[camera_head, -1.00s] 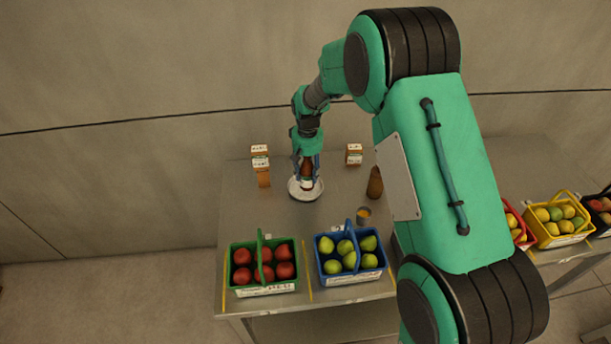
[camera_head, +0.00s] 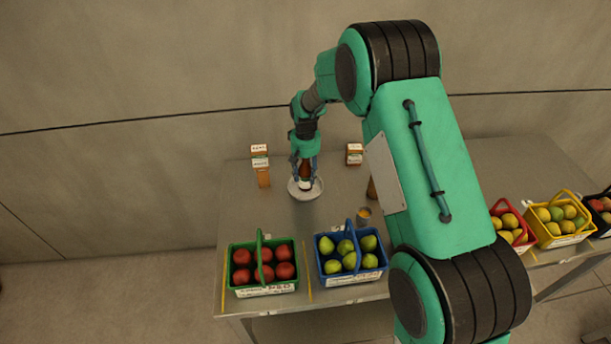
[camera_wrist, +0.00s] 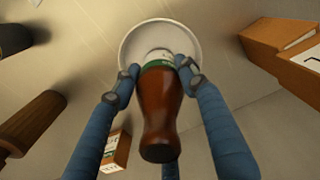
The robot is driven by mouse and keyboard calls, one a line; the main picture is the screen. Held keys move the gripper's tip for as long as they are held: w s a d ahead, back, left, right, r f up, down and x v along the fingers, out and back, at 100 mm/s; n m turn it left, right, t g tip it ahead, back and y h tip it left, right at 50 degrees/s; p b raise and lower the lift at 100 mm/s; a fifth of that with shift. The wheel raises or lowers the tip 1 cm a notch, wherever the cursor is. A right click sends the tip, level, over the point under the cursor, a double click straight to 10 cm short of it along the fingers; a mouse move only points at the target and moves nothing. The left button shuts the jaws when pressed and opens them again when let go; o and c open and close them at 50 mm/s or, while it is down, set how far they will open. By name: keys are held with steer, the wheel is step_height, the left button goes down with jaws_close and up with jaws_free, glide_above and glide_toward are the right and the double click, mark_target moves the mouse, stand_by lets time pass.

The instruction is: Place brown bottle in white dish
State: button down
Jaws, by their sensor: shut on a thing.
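The brown bottle (camera_head: 305,172) is upright at the white dish (camera_head: 293,191), in the head view. My gripper (camera_head: 305,168) is shut on the bottle from above. In the wrist view the brown bottle (camera_wrist: 161,115) sits between the blue fingers of my gripper (camera_wrist: 158,75), with its white and green label toward the dish. The white dish (camera_wrist: 132,42) shows behind the bottle's far end. Whether the bottle's base touches the dish is hard to tell.
A small cup (camera_head: 364,214) and a second brown bottle (camera_head: 371,189) are further right. Green (camera_head: 286,287) and blue (camera_head: 352,278) fruit baskets line the front edge.

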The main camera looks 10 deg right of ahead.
steer(key=shift+f, duration=0.25)
steer(key=shift+f, duration=0.15)
steer(key=c, duration=1)
jaws_free()
step_height(320, 180, up, 12)
steer(key=shift+r+p, duration=0.1)
steer(key=shift+p, duration=0.55)
steer(key=shift+r, duration=0.15)
